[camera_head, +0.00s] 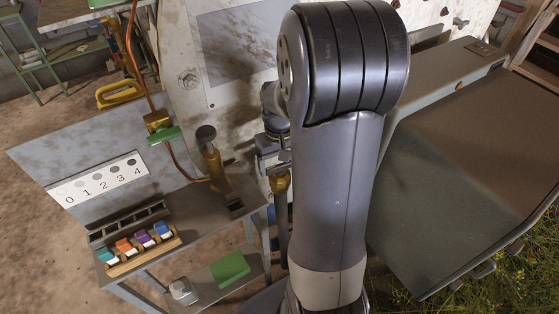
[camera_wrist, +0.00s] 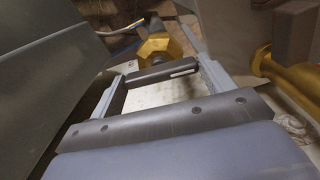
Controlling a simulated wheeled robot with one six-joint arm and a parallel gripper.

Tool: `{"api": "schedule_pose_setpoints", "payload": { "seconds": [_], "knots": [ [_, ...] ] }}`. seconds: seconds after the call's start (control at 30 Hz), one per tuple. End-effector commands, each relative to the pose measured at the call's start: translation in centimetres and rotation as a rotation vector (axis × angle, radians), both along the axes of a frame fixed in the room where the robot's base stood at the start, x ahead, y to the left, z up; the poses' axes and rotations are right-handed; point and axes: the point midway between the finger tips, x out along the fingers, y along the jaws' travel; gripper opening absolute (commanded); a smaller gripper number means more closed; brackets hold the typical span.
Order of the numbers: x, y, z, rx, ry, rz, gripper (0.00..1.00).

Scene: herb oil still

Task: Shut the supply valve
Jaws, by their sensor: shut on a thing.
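In the wrist view my gripper (camera_wrist: 162,78) has its two fingers on the two ends of a dark bar handle (camera_wrist: 160,71) with a small white mark. A brass valve body (camera_wrist: 158,46) sits right behind the handle and seems to carry it. In the head view my gripper (camera_head: 274,158) is partly hidden by my arm, just above a brass fitting (camera_head: 281,182) on an upright dark pipe. The handle cannot be made out there. A green lever valve (camera_head: 165,135) on a copper pipe is apart from my gripper, to the left.
A brass cylinder (camera_head: 212,165) stands near my gripper; a brass part (camera_wrist: 290,75) is close right in the wrist view. A large grey-green panel (camera_head: 470,170) lies right.

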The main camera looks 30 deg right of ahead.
Motion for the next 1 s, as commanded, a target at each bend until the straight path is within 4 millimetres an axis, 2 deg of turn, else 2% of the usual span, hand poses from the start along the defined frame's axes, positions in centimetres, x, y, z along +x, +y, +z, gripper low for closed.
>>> {"api": "schedule_pose_setpoints", "payload": {
  "seconds": [0.4,0.9,0.93,1.0],
  "knots": [
    [0.05,-0.01,0.06,0.000,-0.002,0.173,0.55],
    [0.03,-0.01,0.04,-0.001,-0.001,0.194,0.55],
    [0.03,-0.01,0.03,-0.001,-0.001,0.194,0.78],
    [0.02,-0.01,0.03,-0.001,-0.001,0.194,0.84]
  ]
}}
